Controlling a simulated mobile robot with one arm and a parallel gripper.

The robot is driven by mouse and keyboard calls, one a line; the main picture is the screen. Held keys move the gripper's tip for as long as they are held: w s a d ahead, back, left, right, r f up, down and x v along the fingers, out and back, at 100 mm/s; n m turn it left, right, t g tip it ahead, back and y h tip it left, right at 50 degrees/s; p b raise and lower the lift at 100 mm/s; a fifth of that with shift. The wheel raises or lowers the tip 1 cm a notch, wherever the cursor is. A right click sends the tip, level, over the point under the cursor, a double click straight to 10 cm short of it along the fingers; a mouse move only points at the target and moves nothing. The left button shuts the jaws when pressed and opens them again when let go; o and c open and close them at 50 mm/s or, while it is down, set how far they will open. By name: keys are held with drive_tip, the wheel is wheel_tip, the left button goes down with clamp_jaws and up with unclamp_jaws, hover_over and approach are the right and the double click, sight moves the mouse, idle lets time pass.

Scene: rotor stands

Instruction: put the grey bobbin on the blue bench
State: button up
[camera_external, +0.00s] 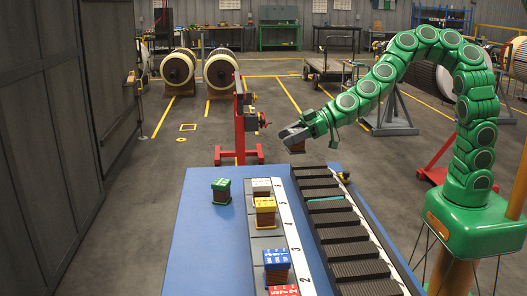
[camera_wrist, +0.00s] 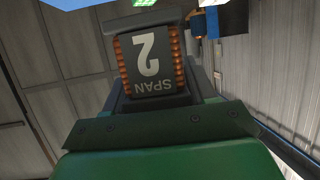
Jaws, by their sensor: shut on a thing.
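My gripper (camera_external: 293,135) is shut on a bobbin with copper-brown windings, held in the air beyond the far edge of the blue bench. In the wrist view the grey bobbin (camera_wrist: 150,62) sits between the jaws and its dark grey face reads "SPAN 2" upside down. In the external view only its brown side (camera_external: 298,147) shows below the jaws. The blue bench (camera_external: 195,262) fills the lower middle, with a bare blue strip along its left side.
A green-topped bobbin (camera_external: 221,190) stands on the bench's left part. A numbered rail holds a pale-topped bobbin (camera_external: 262,186), a yellow one (camera_external: 265,210), a blue one (camera_external: 277,264) and a red one (camera_external: 284,290). A black slatted rack (camera_external: 345,232) lies right; a red stand (camera_external: 240,130) is behind.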

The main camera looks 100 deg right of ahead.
drive_tip(key=w+d+f+n+g+y, duration=0.1)
drive_tip(key=d+n+g+y, duration=0.1)
drive_tip(key=d, duration=0.4)
drive_tip(key=w+d+f+n+g+y, duration=0.1)
drive_tip(key=w+d+n+y, duration=0.1)
drive_tip(key=d+n+y, duration=0.3)
drive_tip(key=shift+d+f+n+g+y, duration=0.3)
drive_tip(key=shift+d+f+g+y, duration=0.15)
drive_tip(key=shift+d, duration=0.8)
hover_over(235, 178)
drive_tip(key=shift+s+f, duration=0.15)
drive_tip(key=shift+f, duration=2.15)
drive_tip(key=shift+s+f, duration=0.15)
drive_tip(key=shift+f, duration=2.15)
drive_tip(key=shift+w+f, duration=0.25)
drive_tip(key=shift+f, duration=1.6)
